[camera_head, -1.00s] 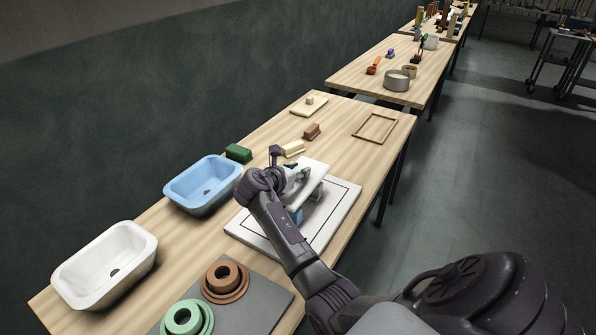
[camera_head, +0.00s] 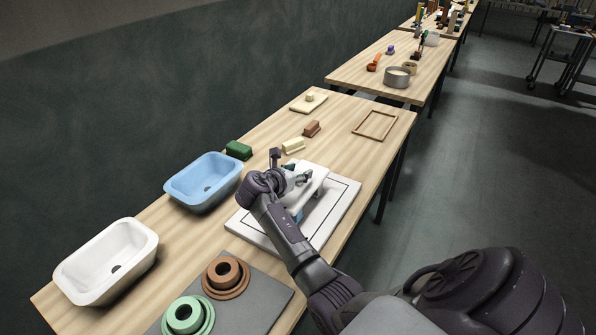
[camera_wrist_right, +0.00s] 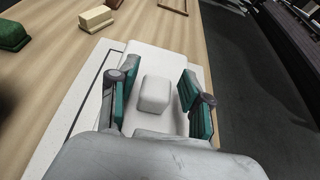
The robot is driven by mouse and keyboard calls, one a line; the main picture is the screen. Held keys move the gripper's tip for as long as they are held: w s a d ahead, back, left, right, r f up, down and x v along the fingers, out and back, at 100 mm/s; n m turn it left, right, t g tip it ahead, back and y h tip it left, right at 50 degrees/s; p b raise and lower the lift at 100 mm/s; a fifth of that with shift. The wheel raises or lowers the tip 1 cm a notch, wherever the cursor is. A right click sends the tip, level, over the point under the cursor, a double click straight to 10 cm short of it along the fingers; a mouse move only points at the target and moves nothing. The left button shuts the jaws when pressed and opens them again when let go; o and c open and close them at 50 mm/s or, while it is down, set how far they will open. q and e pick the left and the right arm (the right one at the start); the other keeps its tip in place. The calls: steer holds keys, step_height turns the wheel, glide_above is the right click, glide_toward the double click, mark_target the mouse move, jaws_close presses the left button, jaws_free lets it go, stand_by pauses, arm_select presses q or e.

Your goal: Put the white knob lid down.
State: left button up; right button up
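The white knob lid (camera_head: 316,177) is a flat white slab over the white board with a black outline (camera_head: 343,196). It looks level and low, but its underside is hidden. In the right wrist view, its block-shaped knob (camera_wrist_right: 155,93) stands between the two teal fingers of my right gripper (camera_wrist_right: 158,98). The fingers are spread, with a gap on each side of the knob. In the head view, my right gripper (camera_head: 298,181) is over the lid and covers part of it. My left gripper is not in view.
A cream block (camera_head: 293,145), a brown block (camera_head: 312,128) and a green block (camera_head: 239,150) lie beyond the lid. A blue basin (camera_head: 174,190) and a white basin (camera_head: 65,276) stand at left. A wooden frame (camera_head: 360,131) lies near the table's right edge.

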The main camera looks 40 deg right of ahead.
stand_by(0.3)
steer(key=shift+r, duration=0.3)
steer(key=b+v, duration=0.1)
steer(key=v, duration=1.1)
steer(key=shift+r, duration=0.2)
steer(key=shift+s, duration=0.1)
